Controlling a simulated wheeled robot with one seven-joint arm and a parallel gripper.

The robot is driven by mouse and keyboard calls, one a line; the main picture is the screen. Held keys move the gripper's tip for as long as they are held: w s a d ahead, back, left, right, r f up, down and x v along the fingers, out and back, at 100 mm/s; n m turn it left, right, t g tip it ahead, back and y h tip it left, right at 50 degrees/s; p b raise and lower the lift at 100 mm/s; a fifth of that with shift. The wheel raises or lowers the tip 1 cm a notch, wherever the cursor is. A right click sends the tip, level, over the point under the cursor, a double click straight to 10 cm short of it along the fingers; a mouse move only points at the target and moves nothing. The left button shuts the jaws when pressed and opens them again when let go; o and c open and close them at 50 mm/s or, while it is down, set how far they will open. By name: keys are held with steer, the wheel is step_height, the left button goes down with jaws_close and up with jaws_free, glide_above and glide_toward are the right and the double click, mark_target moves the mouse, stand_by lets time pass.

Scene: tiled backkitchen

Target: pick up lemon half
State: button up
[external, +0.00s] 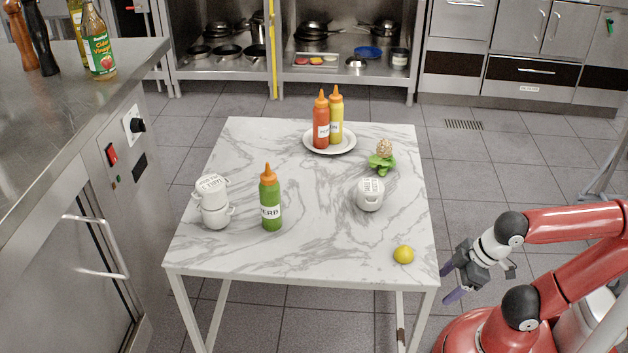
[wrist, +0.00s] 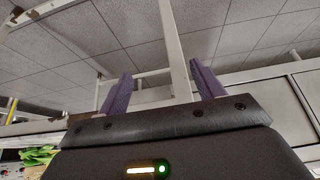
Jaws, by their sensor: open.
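The lemon half (external: 403,255) is a small yellow piece on the marble-topped table (external: 330,255), close to its front right corner. My gripper (external: 449,283) is off the table's right edge, to the right of the lemon half and apart from it. Its two purple fingers are spread and empty. The wrist view shows the fingers (wrist: 160,90) apart with nothing between them; the lemon half is not seen there.
A white lidded pot (external: 370,195) and a leafy vegetable (external: 382,160) stand behind the lemon half. A plate (external: 346,148) holds red and yellow bottles. A green bottle (external: 271,200) and stacked white pots (external: 214,205) stand left. The front middle of the tabletop is clear.

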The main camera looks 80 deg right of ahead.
step_height(320, 180, up, 19)
steer(key=r+n+g+p, duration=0.1)
steer(key=n+g+p, duration=0.1)
steer(key=g+p, duration=0.45)
glide_above(405, 248)
steer(key=p, duration=0.2)
steer(key=t, duration=0.1)
step_height(405, 248, down, 13)
steer(key=b, duration=0.2)
steer(key=shift+b, duration=0.4)
steer(key=shift+c, duration=0.4)
steer(key=c, duration=1)
steer(key=shift+r, duration=0.1)
